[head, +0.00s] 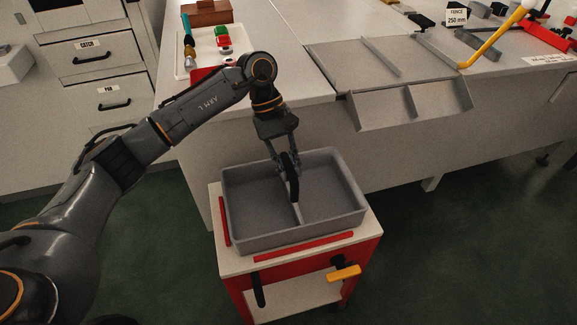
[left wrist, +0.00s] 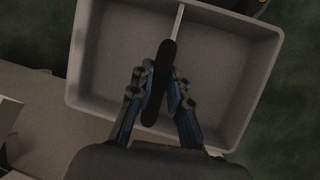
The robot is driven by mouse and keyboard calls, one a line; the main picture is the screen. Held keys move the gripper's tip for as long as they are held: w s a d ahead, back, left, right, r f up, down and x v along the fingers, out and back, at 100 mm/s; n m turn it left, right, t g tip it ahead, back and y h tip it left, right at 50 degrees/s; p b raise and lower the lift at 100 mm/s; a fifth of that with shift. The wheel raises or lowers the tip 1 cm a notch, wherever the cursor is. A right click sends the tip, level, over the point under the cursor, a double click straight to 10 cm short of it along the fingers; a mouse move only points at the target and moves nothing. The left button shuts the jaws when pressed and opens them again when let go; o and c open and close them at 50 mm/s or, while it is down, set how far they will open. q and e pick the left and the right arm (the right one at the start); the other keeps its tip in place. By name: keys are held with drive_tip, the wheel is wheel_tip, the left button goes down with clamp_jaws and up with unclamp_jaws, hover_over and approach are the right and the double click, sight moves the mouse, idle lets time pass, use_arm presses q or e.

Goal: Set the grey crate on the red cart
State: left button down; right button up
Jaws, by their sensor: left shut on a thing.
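The grey crate (head: 335,222) is an open bin with a middle divider. In the head view it sits on or just over the white top of the red cart (head: 368,262), between red edge strips; I cannot tell whether it fully rests there. My left gripper (head: 293,190) reaches down into the crate and is shut on its divider. In the left wrist view the crate (left wrist: 85,50) fills the middle, with the gripper (left wrist: 158,85) over the divider and hiding part of it. Both compartments look empty. My right gripper is not in view.
The white bench (head: 285,60) stands close behind the cart, with a grey sloped tray (head: 410,100) at its front edge. A white tray (head: 183,65) of small items is at the back left. Drawers (head: 100,55) stand at far left.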

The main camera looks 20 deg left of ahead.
use_arm(q)
drive_tip(key=c, duration=1.2)
unclamp_jaws()
